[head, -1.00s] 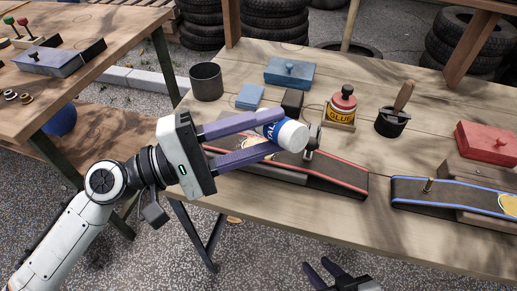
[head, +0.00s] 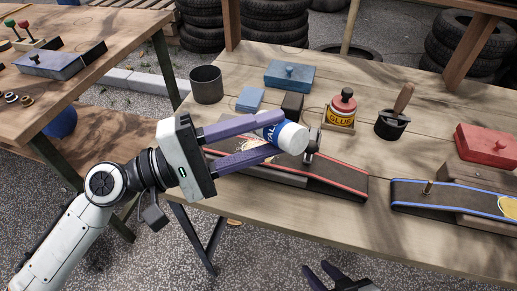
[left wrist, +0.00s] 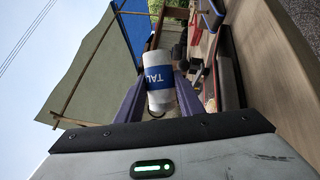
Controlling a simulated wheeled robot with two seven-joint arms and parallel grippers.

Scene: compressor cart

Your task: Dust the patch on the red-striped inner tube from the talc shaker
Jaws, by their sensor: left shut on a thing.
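The talc shaker (head: 287,134) is a white can with a blue band lettered "TAL". My left gripper (head: 268,138) is shut on it and holds it tilted, white end to the right, above the red-striped inner tube (head: 335,182). The shaker also shows between the fingers in the left wrist view (left wrist: 160,82). The tube lies on a low block on the table, a metal valve stem (head: 312,145) beside the shaker. My right gripper (head: 334,272) is at the bottom edge, fingers apart and empty, off the table.
A blue-striped tube (head: 450,199) with a yellow patch lies to the right. Behind stand a glue pot (head: 341,108), a brush holder (head: 391,124), a dark can (head: 206,84), a blue box (head: 289,75) and a red box (head: 487,144). The front table strip is clear.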

